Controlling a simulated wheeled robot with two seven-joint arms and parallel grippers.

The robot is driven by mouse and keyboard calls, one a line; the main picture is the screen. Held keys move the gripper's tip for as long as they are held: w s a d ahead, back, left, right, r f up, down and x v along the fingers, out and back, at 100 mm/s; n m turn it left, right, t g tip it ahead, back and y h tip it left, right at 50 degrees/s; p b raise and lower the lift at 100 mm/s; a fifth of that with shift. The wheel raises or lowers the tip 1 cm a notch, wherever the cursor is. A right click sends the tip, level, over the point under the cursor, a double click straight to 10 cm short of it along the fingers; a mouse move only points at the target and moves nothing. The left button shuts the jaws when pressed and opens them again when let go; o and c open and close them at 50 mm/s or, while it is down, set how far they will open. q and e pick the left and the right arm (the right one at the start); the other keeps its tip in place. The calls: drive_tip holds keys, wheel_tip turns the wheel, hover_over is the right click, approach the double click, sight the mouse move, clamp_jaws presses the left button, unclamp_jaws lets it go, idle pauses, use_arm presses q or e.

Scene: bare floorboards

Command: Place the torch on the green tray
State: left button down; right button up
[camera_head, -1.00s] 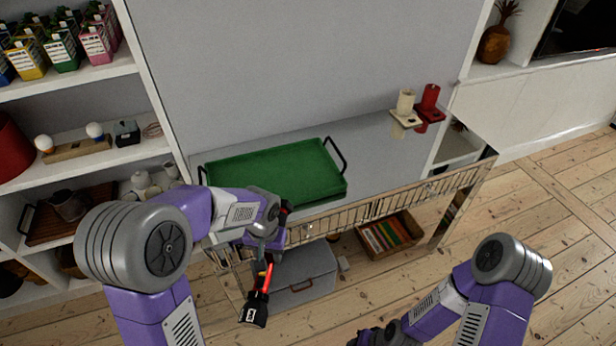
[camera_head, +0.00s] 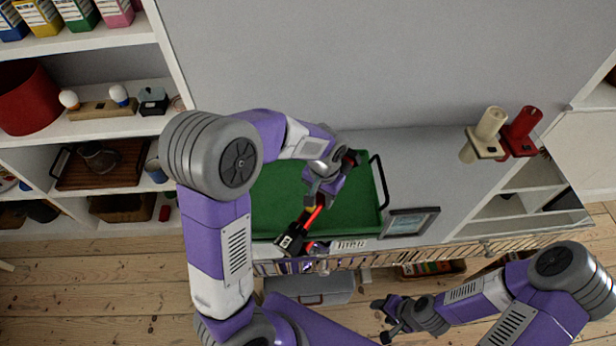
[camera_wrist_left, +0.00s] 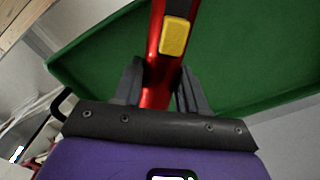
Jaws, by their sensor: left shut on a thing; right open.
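The torch (camera_head: 315,216) is red with a black head and a yellow button; the button shows in the left wrist view (camera_wrist_left: 174,38). My left gripper (camera_head: 318,198) is shut on the torch's red body, with a finger on each side in the left wrist view (camera_wrist_left: 160,88). The green tray (camera_head: 272,205) lies on the grey surface below; the torch overlaps it in the head view, its black head at the near rim. The gap between torch and tray is hard to judge. My right gripper (camera_head: 388,318) is open and empty, low in front of the furniture.
A small framed picture (camera_head: 410,222) stands right of the tray, beside its dark handle (camera_head: 379,182). A cream holder (camera_head: 487,137) and a red holder (camera_head: 519,133) stand further right. White shelves (camera_head: 95,128) with several items are at the left.

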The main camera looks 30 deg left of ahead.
sight(299, 193)
use_arm(q)
drive_tip(key=w+a+r+m, duration=0.3)
drive_tip(key=a+r+m, duration=0.2)
drive_tip(key=a+m, duration=0.4)
drive_tip(key=shift+m, duration=0.8)
drive_tip(key=f+b, duration=0.1)
drive_tip(key=f, duration=0.2)
drive_tip(key=f+b, duration=0.1)
drive_tip(key=f, duration=0.2)
drive_tip(key=f+b, duration=0.1)
drive_tip(key=f, duration=0.2)
drive_tip(key=shift+d+f+b, duration=0.2)
drive_tip(key=shift+d+b, duration=0.1)
drive_tip(key=shift+b, duration=0.1)
drive_tip(key=shift+f, duration=0.2)
drive_tip(key=c, duration=0.6)
unclamp_jaws()
drive_tip(key=shift+r, duration=0.1)
drive_tip(key=r+p, duration=0.1)
drive_tip(key=r, duration=0.3)
drive_tip(key=r+p, duration=0.1)
drive_tip(key=r, duration=0.3)
drive_tip(key=r+p, duration=0.1)
drive_tip(key=r, duration=0.3)
drive_tip(key=shift+w+d+r+p, duration=0.1)
drive_tip(key=shift+w+d+p, duration=0.1)
drive_tip(key=shift+d+p, duration=0.1)
